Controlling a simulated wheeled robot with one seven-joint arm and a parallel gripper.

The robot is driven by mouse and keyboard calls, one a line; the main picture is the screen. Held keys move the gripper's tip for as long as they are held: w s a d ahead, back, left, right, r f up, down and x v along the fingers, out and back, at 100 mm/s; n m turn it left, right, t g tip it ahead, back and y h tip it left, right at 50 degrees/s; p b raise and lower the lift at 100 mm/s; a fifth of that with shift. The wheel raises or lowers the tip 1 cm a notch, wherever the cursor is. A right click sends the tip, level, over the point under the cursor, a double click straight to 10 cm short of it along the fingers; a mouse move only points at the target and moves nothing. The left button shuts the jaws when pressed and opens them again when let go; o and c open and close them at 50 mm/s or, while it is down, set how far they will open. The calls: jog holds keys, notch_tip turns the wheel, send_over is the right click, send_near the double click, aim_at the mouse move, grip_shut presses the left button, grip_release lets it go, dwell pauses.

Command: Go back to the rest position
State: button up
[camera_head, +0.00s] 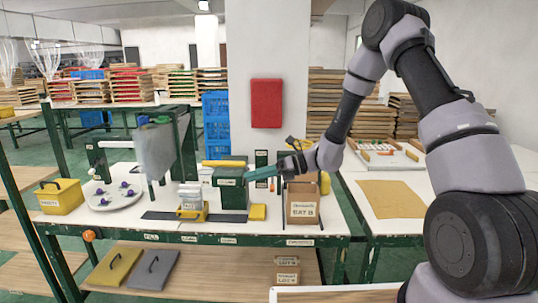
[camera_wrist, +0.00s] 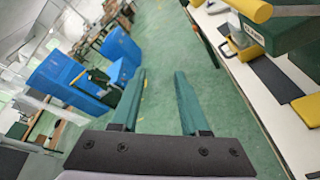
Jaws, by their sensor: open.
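My gripper (camera_head: 250,175) is at the end of my arm, which reaches in from the right in the head view. It hangs in the air above the white bench, between the green machine (camera_head: 230,190) and the labelled cardboard box (camera_head: 302,205). In the wrist view my gripper (camera_wrist: 160,73) shows two green fingers apart, with nothing between them but the distant green floor (camera_wrist: 165,40). The green machine, with a yellow bar, shows at the upper right of that view. The fingers touch nothing that I can see.
The white bench (camera_head: 110,218) carries a yellow box (camera_head: 60,197), a round white plate (camera_head: 112,197) with purple items, and a yellow block (camera_head: 258,212). A side table on the right holds a tan sheet (camera_head: 391,199). Blue crates (camera_head: 215,118) stand behind.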

jog(key=s+d+r+n+t+h, duration=0.4)
jog(key=s+d+r+n+h, duration=0.2)
jog(key=s+d+r+n, duration=0.4)
jog(key=s+d+r+n+t+h, duration=0.4)
jog(key=s+d+r+n+h, duration=0.3)
jog(key=d+r, duration=0.9)
jog(key=s+d+n, duration=0.3)
jog(key=n, duration=0.1)
jog(key=shift+s, duration=0.4)
